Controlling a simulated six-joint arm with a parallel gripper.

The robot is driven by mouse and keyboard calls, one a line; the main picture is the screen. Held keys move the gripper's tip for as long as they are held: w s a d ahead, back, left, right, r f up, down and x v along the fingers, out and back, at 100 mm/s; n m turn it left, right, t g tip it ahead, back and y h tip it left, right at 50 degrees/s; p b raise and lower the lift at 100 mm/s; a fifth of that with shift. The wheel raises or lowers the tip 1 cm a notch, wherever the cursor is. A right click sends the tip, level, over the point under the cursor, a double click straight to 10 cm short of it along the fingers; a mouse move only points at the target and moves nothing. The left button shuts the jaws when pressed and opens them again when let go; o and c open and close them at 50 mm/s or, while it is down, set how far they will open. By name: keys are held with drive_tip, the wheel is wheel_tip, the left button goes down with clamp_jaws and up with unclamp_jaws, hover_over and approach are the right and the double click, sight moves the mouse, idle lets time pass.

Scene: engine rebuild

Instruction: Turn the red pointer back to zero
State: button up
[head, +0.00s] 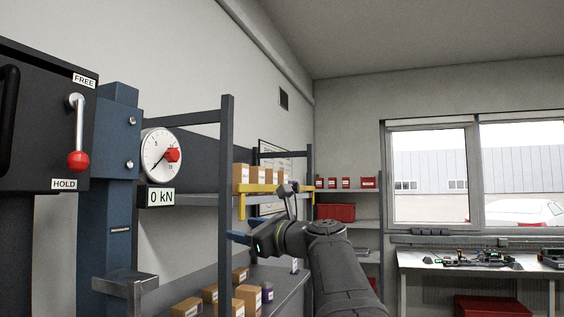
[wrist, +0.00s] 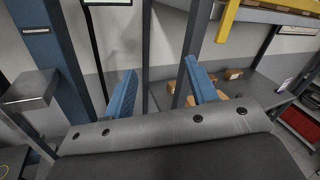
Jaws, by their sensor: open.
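A round white dial gauge (head: 153,160) is mounted at the left in the head view, beside the blue column. Its red pointer knob (head: 172,155) sits right of the dial's middle. A display below the dial (head: 160,197) reads 0 kN. My gripper (head: 240,230) is lower and to the right of the gauge, apart from it. In the wrist view, my gripper's blue fingers (wrist: 160,92) are spread with nothing between them. The dial face does not show in the wrist view.
A black panel (head: 40,115) with a red-knobbed lever (head: 78,160), marked FREE and HOLD, stands left of the gauge. A blue column (head: 117,190) carries a grey ledge (head: 125,281). Shelf posts (head: 226,130) and a yellow beam (head: 265,188) stand near my arm. Boxes (head: 186,308) lie below.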

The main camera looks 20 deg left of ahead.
sight(176, 158)
drive_tip(key=s+a+r+m+g+y, duration=0.2)
drive_tip(key=s+r+g+y, duration=0.25)
drive_tip(key=r, duration=0.55)
drive_tip(key=shift+g+y, duration=0.25)
drive_tip(key=shift+y, duration=0.1)
drive_tip(key=x, duration=1.6)
drive_tip(key=shift+w+a+r, duration=0.15)
drive_tip(key=shift+a+r, duration=0.05)
drive_tip(key=shift+a, duration=0.15)
drive_tip(key=c, duration=1)
